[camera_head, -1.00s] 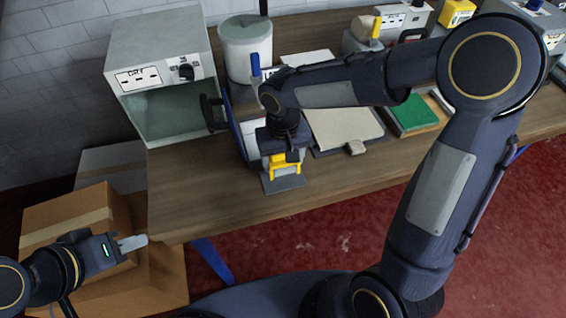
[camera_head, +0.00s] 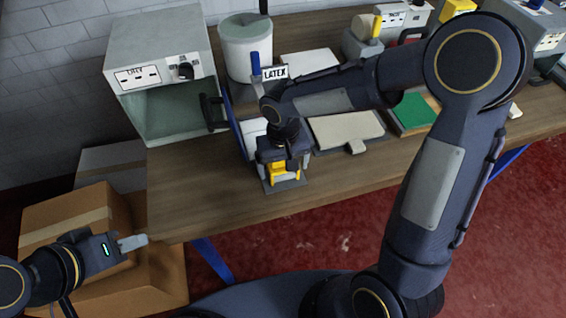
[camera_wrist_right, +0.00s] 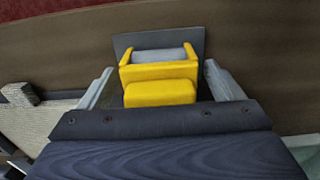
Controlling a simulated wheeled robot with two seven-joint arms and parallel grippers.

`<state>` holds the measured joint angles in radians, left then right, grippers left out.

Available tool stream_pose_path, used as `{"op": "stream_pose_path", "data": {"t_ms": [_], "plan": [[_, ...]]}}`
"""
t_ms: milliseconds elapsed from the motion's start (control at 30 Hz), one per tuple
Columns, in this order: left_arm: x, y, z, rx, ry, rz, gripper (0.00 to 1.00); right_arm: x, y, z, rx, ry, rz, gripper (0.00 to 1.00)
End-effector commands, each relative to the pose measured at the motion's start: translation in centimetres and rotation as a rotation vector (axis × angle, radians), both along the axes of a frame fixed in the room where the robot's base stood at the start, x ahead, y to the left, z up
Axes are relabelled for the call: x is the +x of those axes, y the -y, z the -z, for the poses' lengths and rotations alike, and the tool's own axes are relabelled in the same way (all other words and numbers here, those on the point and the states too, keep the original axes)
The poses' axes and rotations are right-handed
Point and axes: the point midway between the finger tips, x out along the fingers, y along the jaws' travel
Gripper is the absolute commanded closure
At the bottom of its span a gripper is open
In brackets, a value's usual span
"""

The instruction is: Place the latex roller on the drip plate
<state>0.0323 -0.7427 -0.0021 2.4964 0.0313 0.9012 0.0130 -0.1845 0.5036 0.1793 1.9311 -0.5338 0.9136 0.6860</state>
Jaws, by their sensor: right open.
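The latex roller, with a yellow frame (camera_wrist_right: 160,91) and a grey cylinder, sits on the dark grey drip plate (camera_wrist_right: 124,43) in the right wrist view. In the head view the yellow roller (camera_head: 283,172) is partly hidden under my wrist, and the plate (camera_head: 296,186) lies near the table's front edge. My right gripper (camera_wrist_right: 162,88) is open, with one finger on each side of the roller and visible gaps. My left gripper (camera_head: 132,242) is away over the cardboard boxes at lower left; its finger spacing is unclear.
A grey open-fronted box machine (camera_head: 162,75) and a white tub (camera_head: 247,50) stand at the back left. A LATEX sign (camera_head: 275,73) stands behind my right wrist. A beige pad (camera_head: 345,129) and green pad (camera_head: 412,112) lie to the right. The table's left front is clear.

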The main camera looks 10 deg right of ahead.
Motion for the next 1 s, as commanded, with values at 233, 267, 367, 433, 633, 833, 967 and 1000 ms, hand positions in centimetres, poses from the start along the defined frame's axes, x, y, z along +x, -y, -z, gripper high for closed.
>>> {"op": "stream_pose_path", "data": {"t_ms": [233, 267, 367, 433, 633, 833, 967, 1000], "plan": [[0.0, 0.0, -0.3, 0.0, 0.0, 0.0, 0.64, 0.1, 0.0, -2.1, 0.001, 0.006, 0.002, 0.13], [0.0, 0.0, -0.3, 0.0, 0.0, 0.0, 0.64, 0.1, 0.0, -2.7, 0.001, 0.007, 0.002, 0.13], [0.0, 0.0, -0.2, 0.0, 0.0, 0.0, 0.64, 0.2, 0.0, -4.9, 0.002, 0.008, 0.001, 0.13], [0.0, 0.0, -0.2, 0.0, 0.0, 0.0, 0.64, 0.1, 0.0, -6.5, 0.002, 0.007, 0.002, 0.13], [0.0, 0.0, -0.2, 0.0, 0.0, 0.0, 0.64, 0.1, -0.1, -10.3, 0.002, 0.004, 0.001, 0.13], [0.0, 0.0, -0.2, 0.0, 0.0, 0.0, 0.64, 0.0, 0.0, -12.1, 0.001, 0.001, -0.001, 0.13], [0.0, 0.0, -0.2, 0.0, 0.0, 0.0, 0.64, 0.0, 0.0, -12.4, 0.001, 0.0, -0.001, 0.13], [0.0, 0.0, -0.2, 0.0, 0.0, 0.0, 0.64, -0.1, 0.1, -12.5, 0.003, 0.002, 0.001, 0.13]]}}
